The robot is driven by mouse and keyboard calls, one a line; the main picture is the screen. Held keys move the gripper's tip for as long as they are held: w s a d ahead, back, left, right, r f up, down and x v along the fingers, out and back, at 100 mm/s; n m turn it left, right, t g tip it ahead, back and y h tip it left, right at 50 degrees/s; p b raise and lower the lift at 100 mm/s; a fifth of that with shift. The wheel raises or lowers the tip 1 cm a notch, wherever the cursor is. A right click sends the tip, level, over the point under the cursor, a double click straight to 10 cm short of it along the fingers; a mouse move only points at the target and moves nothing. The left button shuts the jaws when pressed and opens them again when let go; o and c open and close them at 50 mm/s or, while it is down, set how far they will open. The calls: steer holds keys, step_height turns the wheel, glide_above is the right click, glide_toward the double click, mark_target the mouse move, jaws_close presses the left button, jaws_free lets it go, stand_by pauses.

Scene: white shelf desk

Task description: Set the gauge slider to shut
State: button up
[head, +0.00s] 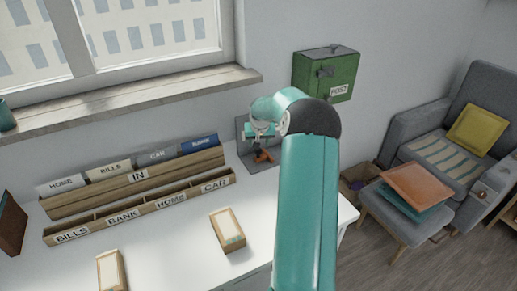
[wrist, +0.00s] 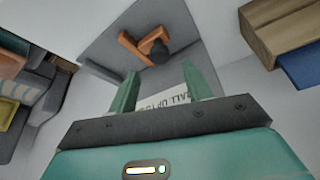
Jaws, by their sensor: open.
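A white label (wrist: 172,104) with upside-down lettering is partly hidden by my gripper. In the head view the orange part (head: 264,157) shows below my gripper (head: 262,134), and the grey plate (head: 242,136) is mostly covered by my arm. In the wrist view my gripper (wrist: 160,70) is open with nothing between its fingers, its tips pointing toward the knob. I cannot tell the slider's setting.
A wooden sorter (head: 140,185) with labelled slots stands left of the plate on the white desk (head: 180,240). Two boxes (head: 227,230) lie in front. A green wall box (head: 325,70) hangs to the right above. An armchair (head: 405,140) stands beyond.

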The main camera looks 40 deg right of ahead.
steer(key=x, duration=0.5)
steer(key=shift+w+f, duration=0.1)
steer(key=shift+c, duration=0.2)
